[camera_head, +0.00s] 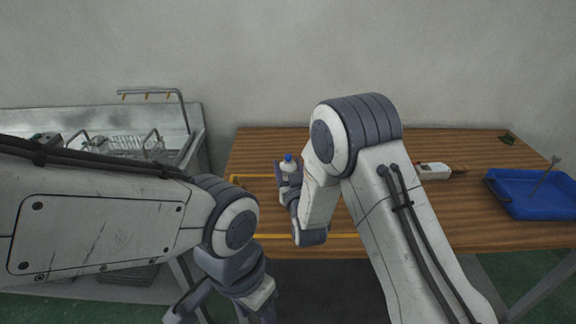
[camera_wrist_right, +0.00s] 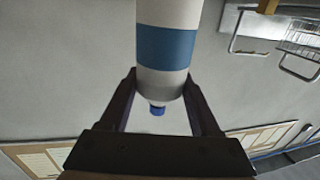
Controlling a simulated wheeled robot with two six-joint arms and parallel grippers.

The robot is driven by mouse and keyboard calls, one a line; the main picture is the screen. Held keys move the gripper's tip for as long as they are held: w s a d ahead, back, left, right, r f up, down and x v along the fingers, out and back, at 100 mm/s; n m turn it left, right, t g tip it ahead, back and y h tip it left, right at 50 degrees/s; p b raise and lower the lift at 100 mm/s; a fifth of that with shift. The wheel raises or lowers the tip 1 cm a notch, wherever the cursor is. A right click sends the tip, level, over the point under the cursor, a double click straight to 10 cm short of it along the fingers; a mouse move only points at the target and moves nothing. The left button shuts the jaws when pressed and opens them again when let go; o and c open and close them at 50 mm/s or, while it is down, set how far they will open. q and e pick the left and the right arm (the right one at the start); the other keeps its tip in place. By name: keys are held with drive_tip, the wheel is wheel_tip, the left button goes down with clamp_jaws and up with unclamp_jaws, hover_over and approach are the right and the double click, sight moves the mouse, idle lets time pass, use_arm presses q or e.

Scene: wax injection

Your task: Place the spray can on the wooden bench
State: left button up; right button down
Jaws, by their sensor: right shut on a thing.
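The spray can (camera_wrist_right: 167,50) is white with a blue band and a blue nozzle. My right gripper (camera_wrist_right: 160,82) is shut on it, one finger on each side near the nozzle end. In the head view only the blue top and a bit of white of the can (camera_head: 288,160) show above my right gripper (camera_head: 289,172). The can looks upright there, over the left part of the wooden bench (camera_head: 460,150). My arm hides its lower part, and its height above the wood is unclear. My left gripper (camera_head: 222,312) is low in front of the bench, cut off by the frame's bottom edge.
A blue tray (camera_head: 500,206) with a tool in it stands at the bench's right end. A white bottle-like object (camera_head: 434,171) lies left of it. Yellow strips (camera_head: 262,176) mark the bench's left part. A metal sink unit (camera_head: 190,118) stands at left.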

drive_tip(key=shift+f, duration=0.15)
drive_tip(key=shift+c, duration=0.6)
unclamp_jaws()
